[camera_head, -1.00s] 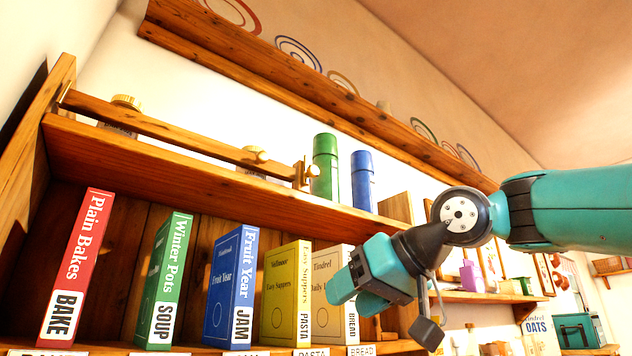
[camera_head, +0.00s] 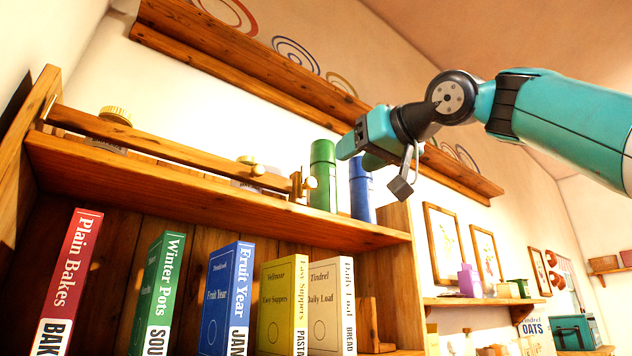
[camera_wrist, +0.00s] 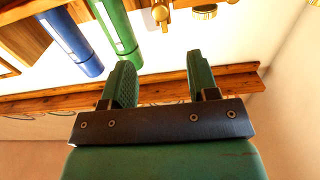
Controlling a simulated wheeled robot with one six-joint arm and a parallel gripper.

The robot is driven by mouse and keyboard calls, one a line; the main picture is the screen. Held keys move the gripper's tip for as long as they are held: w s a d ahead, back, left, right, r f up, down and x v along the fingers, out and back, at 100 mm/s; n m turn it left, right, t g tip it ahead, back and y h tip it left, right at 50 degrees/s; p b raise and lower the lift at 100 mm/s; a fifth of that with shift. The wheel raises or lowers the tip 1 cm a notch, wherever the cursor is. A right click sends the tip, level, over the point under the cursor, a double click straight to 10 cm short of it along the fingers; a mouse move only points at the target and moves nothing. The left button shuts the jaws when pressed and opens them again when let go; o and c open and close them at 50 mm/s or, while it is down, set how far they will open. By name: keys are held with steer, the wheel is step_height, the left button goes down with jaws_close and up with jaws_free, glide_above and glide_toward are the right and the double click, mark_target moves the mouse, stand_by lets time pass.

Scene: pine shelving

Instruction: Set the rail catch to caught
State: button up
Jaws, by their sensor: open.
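In the wrist view brass fittings (camera_wrist: 160,12) show at the top, beyond the fingers. My gripper (camera_head: 352,148) is open and empty, up and to the right of the catch in the head view, overlapping the blue canister. In the wrist view my gripper (camera_wrist: 160,82) shows both fingers apart with nothing between them.
A green canister (camera_head: 322,176) and a blue canister (camera_head: 361,190) stand on the upper shelf (camera_head: 220,195) right of the catch. Several books, including a red one (camera_head: 72,270), stand below. A plate ledge (camera_head: 240,70) runs above.

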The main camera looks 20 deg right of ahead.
mark_target(313, 180)
steer(key=p+x, duration=0.3)
steer(key=x, duration=0.9)
steer(key=shift+c, duration=0.2)
steer(key=c, duration=0.9)
